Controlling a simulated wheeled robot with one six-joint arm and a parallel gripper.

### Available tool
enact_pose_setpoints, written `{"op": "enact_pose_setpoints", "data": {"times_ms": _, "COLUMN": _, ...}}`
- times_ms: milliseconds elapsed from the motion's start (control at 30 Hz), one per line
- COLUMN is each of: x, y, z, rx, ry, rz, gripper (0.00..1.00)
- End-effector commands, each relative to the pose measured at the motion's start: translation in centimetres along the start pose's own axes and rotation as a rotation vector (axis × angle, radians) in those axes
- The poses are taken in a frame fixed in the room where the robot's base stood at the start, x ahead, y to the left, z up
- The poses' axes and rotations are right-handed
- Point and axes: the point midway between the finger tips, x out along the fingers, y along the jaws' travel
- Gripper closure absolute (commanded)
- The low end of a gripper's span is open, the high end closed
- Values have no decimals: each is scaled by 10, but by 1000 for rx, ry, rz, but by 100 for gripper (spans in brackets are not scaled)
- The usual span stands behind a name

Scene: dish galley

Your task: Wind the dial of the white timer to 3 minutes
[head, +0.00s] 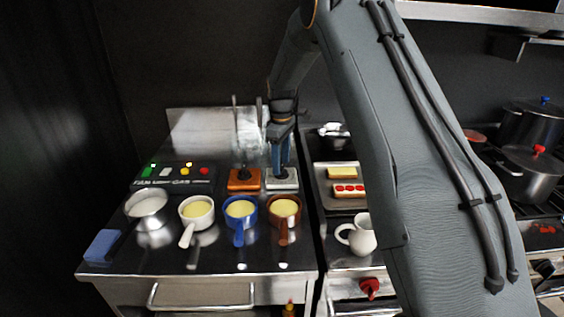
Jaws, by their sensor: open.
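The white timer (282,184) is a small pale block on the steel counter, behind the row of pans. My gripper (281,170) points down over it, its blue-grey fingers at the timer's top. The gripper is open. The dial is hidden by the fingers, so its setting cannot be read, and I cannot tell whether the fingers touch it. An orange timer (243,182) with a dark dial on top stands close to the left of the white one.
In front stand a white pan (187,235), a blue pan (238,225) and a brown pan (283,225), with a steel pan (147,205) to the left. A switch panel (175,175) lies behind. A tray (325,190) and a white jug (363,238) are right.

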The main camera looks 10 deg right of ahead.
Motion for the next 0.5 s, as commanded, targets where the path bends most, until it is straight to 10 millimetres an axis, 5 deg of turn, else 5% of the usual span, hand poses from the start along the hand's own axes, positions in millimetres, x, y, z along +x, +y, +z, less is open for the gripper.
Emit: {"op": "enact_pose_setpoints", "data": {"times_ms": 500, "x": 18, "y": 2, "z": 2, "rx": 4, "ry": 0, "rz": 0, "gripper": 52}}
